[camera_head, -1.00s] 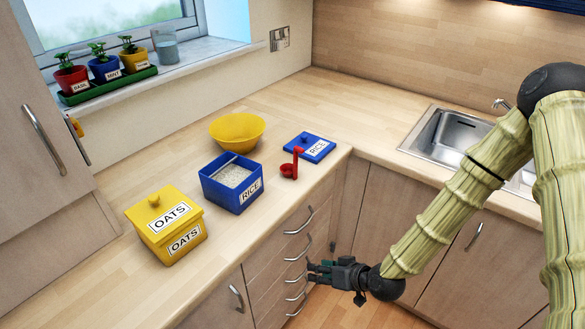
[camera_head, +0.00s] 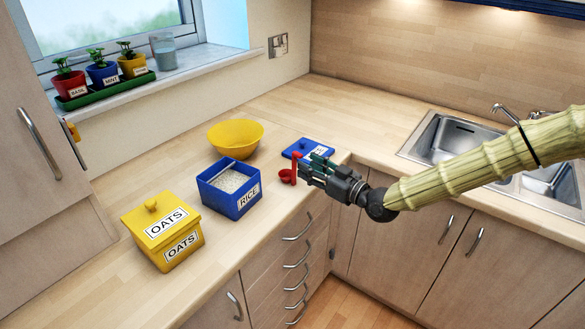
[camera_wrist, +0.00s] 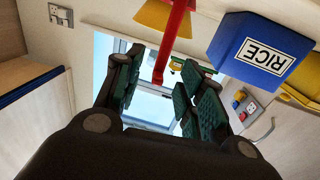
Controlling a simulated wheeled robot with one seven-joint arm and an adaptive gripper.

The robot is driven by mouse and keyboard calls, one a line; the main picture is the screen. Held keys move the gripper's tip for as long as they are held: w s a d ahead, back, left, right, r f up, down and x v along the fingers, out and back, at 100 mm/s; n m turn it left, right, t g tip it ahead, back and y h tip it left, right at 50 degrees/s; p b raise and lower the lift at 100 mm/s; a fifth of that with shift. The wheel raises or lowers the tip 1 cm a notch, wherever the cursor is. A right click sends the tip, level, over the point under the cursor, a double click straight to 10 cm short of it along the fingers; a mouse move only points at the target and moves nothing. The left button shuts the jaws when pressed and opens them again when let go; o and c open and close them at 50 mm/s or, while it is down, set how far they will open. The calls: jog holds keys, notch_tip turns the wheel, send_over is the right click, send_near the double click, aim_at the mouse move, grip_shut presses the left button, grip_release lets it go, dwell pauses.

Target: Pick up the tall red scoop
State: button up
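The tall red scoop (camera_head: 294,168) stands on the counter near its front edge, its handle upright and its small round bowl at the bottom left. My gripper (camera_head: 311,165) is right beside the handle, on its right, reaching in from over the counter edge. In the wrist view my gripper (camera_wrist: 160,68) has its fingers spread apart, and the red scoop (camera_wrist: 174,40) shows in the gap between them. I cannot tell whether a finger touches the handle.
The blue rice lid (camera_head: 296,148) lies behind my gripper, partly hidden. The open blue rice box (camera_head: 244,207) and yellow bowl (camera_head: 236,139) stand left of the scoop. The yellow oats box (camera_head: 163,240) is farther left. The sink (camera_head: 455,137) is at right.

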aim_at(296, 159)
jog(key=shift+p+x, duration=1.35)
jog(key=shift+x, duration=2.05)
jog(key=shift+c, duration=0.4)
grip_shut()
